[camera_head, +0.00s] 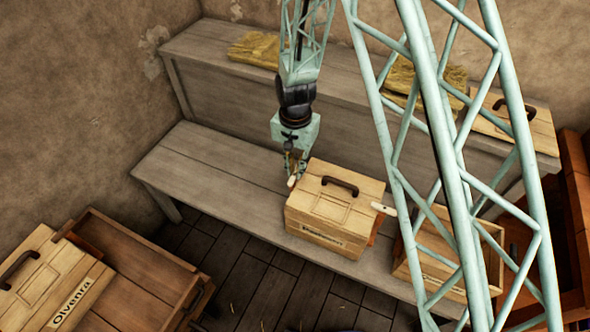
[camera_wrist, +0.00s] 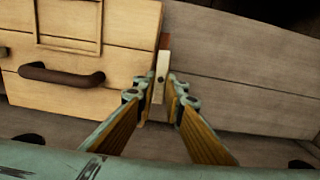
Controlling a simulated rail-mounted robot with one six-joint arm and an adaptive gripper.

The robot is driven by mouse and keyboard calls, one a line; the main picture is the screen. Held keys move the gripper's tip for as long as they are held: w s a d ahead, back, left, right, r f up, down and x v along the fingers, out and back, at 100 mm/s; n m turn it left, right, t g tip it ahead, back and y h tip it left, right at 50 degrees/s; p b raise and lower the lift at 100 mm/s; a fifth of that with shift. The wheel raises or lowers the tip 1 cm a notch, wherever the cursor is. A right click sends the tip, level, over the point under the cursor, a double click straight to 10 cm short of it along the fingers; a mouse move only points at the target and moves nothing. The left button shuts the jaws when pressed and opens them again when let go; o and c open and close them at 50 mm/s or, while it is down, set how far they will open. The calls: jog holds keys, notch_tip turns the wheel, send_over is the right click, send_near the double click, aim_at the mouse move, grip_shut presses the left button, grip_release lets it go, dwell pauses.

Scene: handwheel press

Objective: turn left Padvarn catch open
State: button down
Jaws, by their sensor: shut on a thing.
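The Padvarn case (camera_head: 335,203) is a pale wooden box with a dark handle on its lid and a small name label on its front. It stands on the lower grey bench. Its left catch (camera_head: 292,181) is a small whitish lever at the case's left side, and it also shows in the wrist view (camera_wrist: 162,68). My gripper (camera_head: 294,165) reaches down at that side, and its two fingers (camera_wrist: 161,88) are shut on the catch. The right catch (camera_head: 383,208) sticks out at the case's right side. The lid looks closed.
Another wooden case (camera_head: 440,262) stands to the right, partly behind my arm. The raised back shelf (camera_head: 225,90) holds yellowish bundles (camera_head: 255,48). The lower bench (camera_head: 205,165) is clear left of the case.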

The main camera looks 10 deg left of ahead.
aim_at(295, 173)
jog(key=shift+m, duration=0.3)
jog(key=c, duration=2.7)
grip_release()
jog(key=shift+r, duration=0.15)
notch_tip(295, 173, up, 12)
jog(key=shift+f, duration=0.15)
